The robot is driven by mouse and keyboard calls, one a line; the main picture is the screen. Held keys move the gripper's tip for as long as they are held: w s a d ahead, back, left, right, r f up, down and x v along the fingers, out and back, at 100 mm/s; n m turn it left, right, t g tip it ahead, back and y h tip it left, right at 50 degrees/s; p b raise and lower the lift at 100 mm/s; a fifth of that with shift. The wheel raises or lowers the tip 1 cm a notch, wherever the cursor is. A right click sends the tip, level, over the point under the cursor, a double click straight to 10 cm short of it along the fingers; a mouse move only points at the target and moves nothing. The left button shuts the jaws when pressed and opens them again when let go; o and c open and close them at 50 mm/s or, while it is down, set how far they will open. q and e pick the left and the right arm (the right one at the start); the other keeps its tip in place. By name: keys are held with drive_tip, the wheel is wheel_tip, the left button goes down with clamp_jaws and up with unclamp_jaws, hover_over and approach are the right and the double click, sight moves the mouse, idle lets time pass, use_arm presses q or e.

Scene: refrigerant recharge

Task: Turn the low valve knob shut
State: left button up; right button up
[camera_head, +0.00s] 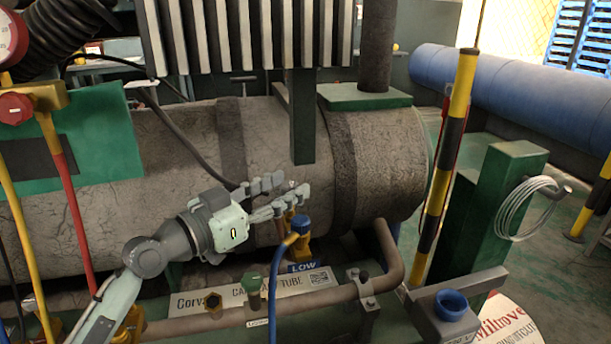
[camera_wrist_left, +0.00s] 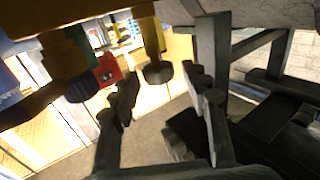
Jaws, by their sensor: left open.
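A blue cap-like knob (camera_head: 300,224) tops a yellow fitting above the blue LOW label (camera_head: 303,267). A blue hose (camera_head: 272,290) runs down from it. I cannot tell for sure whether this is the low valve knob. My left gripper (camera_head: 291,187) is open, its fingers pointing right, just above the blue knob and in front of the grey tank. In the left wrist view its two fingers (camera_wrist_left: 163,88) are apart. A brass stem with a dark round end (camera_wrist_left: 158,70) shows beyond, between them. A dark blue round part (camera_wrist_left: 84,88) is to the left. My right gripper is not seen.
A gauge manifold with a red knob (camera_head: 15,107) and red and yellow hoses is at the left. A green bracket (camera_head: 302,120) hangs above the fingers. A striped pole (camera_head: 447,165) stands to the right.

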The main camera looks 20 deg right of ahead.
sight(297, 182)
use_arm(q)
drive_tip(key=x, duration=0.5)
drive_tip(key=shift+w+d, duration=0.1)
drive_tip(key=shift+d, duration=0.2)
clamp_jaws()
